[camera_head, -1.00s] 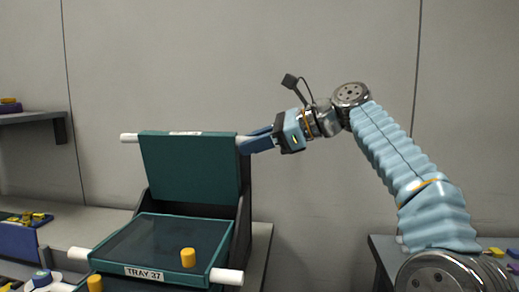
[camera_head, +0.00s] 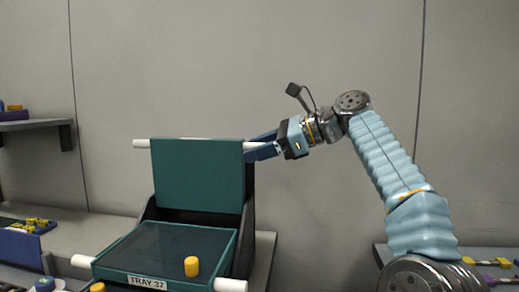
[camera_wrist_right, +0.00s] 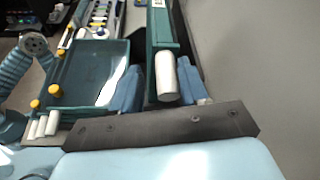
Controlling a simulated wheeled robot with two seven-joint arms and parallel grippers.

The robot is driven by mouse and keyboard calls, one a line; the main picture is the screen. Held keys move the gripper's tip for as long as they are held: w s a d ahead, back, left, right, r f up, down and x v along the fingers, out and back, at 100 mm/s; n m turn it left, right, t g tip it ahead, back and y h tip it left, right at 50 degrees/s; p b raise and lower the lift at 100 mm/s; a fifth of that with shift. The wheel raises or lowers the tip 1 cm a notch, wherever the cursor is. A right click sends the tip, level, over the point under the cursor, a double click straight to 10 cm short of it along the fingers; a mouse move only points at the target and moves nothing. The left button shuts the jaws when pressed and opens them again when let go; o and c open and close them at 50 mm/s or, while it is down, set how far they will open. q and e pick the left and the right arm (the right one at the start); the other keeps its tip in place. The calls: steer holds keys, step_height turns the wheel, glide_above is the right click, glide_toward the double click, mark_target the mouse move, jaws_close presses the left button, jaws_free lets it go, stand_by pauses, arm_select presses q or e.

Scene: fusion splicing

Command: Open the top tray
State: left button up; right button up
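The top tray (camera_head: 197,175) is a teal panel tipped up to upright, above and behind the tray labelled TRAY 37 (camera_head: 165,243). White rods stick out at its left (camera_head: 142,144) and right ends. My right gripper (camera_head: 254,147) is at the right rod, one finger above it and one below. In the right wrist view the white rod end (camera_wrist_right: 166,78) lies between the two blue fingers (camera_wrist_right: 163,90), with a gap on the left side, so the fingers look apart. My left gripper is out of view.
TRAY 37 carries a yellow cylinder (camera_head: 192,266) and has white handles at its sides. A grey shelf (camera_head: 35,125) is at the left, and another bench (camera_head: 470,258) with small parts is at the right. The wall space above the tray is clear.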

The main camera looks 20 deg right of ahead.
steer(key=v, duration=0.7)
steer(key=shift+s+d, duration=0.2)
steer(key=shift+d, duration=0.05)
stand_by(0.4)
